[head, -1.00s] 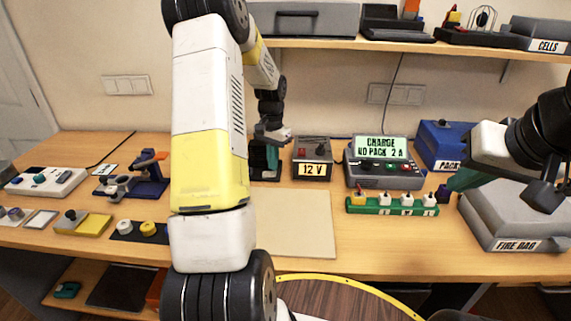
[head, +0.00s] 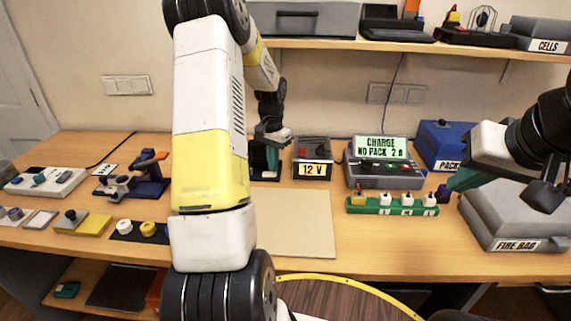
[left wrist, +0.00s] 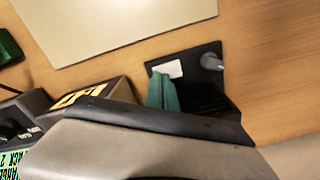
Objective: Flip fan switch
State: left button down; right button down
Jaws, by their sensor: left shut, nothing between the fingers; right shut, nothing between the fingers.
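In the head view my left gripper (head: 272,158) is at the back of the bench, and the dark box there is mostly hidden by my arm. My right gripper (head: 458,183) is shut and empty above the bench's right side.
A 12 V supply (head: 313,158) and a charger (head: 384,162) stand right of my left gripper. A green strip (head: 390,209) with several plugs lies in front of the charger. A grey fire bag case (head: 515,215) is at the right. A pale mat (head: 300,225) is bare.

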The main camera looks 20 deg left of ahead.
pick_arm(q)
jog(key=shift+f, duration=0.7)
dwell(0.3)
jog(key=shift+r, duration=3.5)
jog(key=s+d+r+n+t+h, duration=0.1)
jog(key=s+d+r+t, duration=0.1)
jog(key=s+d+r, duration=0.55)
jog(key=s+d+r+n+t, duration=0.15)
jog(key=s+d+r, duration=0.25)
jog(key=s+r, duration=0.6)
jog(key=s+d+t+h, duration=0.1)
jog(key=s+d+t, duration=0.1)
jog(key=s, duration=0.7)
jog(key=shift+d+t, duration=0.35)
jog(key=shift+d, duration=0.15)
